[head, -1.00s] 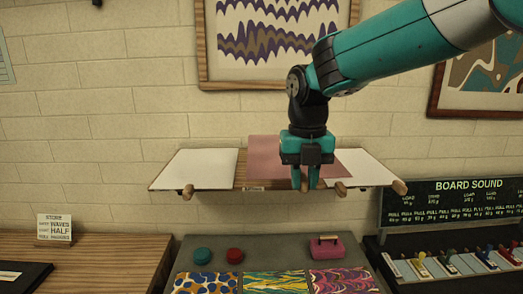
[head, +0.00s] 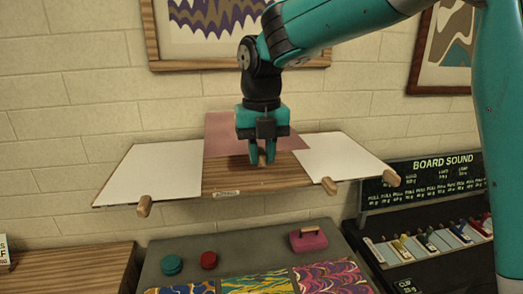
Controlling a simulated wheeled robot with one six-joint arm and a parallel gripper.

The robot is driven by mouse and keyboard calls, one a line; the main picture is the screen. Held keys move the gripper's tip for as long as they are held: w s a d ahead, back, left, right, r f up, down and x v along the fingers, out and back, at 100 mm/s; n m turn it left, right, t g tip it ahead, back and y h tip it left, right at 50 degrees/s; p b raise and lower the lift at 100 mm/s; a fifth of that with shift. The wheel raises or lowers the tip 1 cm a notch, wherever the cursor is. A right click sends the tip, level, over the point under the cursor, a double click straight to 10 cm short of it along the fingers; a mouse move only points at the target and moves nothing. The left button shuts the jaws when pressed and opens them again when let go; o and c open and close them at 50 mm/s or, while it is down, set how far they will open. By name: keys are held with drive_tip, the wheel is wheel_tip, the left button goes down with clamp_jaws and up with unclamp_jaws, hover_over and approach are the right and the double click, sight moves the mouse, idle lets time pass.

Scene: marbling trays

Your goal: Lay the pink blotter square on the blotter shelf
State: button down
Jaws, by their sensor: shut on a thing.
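The pink blotter square (head: 222,136) is at the back middle of the blotter shelf (head: 250,182), over the bare wood between two white sheets. Its right corner overlaps the right white sheet in the picture. My gripper (head: 262,160) is shut on the pink blotter square near its front edge, and the fingers hide part of it. The square's far edge shows against the wall, past the back of the shelf. I cannot tell whether it touches the shelf or hangs above it. Bare wood shows in front of it.
White sheets lie on the shelf at left (head: 152,170) and right (head: 345,157). Wooden bracket ends (head: 144,205) stick out in front. Below are a teal round pot (head: 171,265), a red one (head: 208,260), a pink handled block (head: 308,240) and patterned sheets (head: 258,283).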

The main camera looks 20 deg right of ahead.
drive_tip(key=shift+s, duration=0.2)
drive_tip(key=shift+s+f, duration=0.1)
drive_tip(key=shift+f, duration=0.15)
drive_tip(key=shift+f+b, duration=2.8)
drive_tip(key=shift+f, duration=1.3)
drive_tip(key=shift+c, duration=2.1)
unclamp_jaws()
drive_tip(key=shift+r, duration=0.1)
